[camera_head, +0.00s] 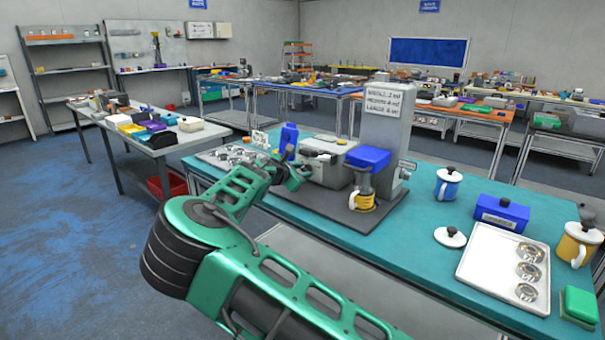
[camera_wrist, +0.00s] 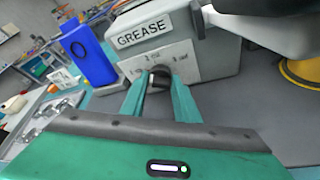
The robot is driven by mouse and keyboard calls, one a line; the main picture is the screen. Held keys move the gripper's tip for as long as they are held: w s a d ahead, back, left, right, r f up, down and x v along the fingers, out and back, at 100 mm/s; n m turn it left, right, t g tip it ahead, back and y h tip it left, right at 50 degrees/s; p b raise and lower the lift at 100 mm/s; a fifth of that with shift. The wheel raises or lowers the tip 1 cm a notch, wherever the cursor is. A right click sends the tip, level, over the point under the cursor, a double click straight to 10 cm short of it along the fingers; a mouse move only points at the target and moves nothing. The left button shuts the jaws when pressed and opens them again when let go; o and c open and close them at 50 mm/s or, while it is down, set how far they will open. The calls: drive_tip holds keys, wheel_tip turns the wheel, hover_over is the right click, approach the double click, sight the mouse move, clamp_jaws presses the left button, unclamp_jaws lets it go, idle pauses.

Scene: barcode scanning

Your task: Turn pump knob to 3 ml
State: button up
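The pump is a grey box with a GREASE label (camera_wrist: 143,31) in the wrist view. It also stands on the teal table in the head view (camera_head: 328,170). A pale dial plate (camera_wrist: 130,68) with small ml marks is on its front. The dark pump knob (camera_wrist: 160,76) sits at the plate's lower middle, and its pointer setting is not readable. My gripper (camera_wrist: 161,84) has its two green fingers apart, one on each side of the knob. Whether they touch it cannot be told. In the head view my gripper (camera_head: 296,177) is at the pump's front.
A blue container (camera_wrist: 88,52) stands left of the pump. A grey dispenser stand (camera_head: 390,135) with a blue-topped unit (camera_head: 368,158) is at its right. A metal tray (camera_head: 225,156) lies to the left. Mugs, a blue box (camera_head: 500,212) and a white tray (camera_head: 478,265) are farther right.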

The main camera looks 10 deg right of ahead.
drive_tip(key=shift+r, duration=0.1)
drive_tip(key=m+t, duration=0.1)
drive_tip(key=m, duration=0.1)
drive_tip(key=shift+s+d+m+y, duration=0.1)
drive_tip(key=shift+m+y, duration=0.2)
drive_tip(key=shift+m, duration=0.1)
drive_tip(key=shift+f+m+t, duration=0.3)
drive_tip(key=shift+m+t, duration=0.7)
drive_tip(key=shift+m, duration=0.3)
drive_tip(key=shift+s+d, duration=0.1)
drive_tip(key=o, duration=1)
drive_tip(key=v, duration=1)
drive_tip(key=shift+s+a+f, duration=0.1)
drive_tip(key=shift+s+a, duration=0.1)
drive_tip(key=shift+s, duration=0.1)
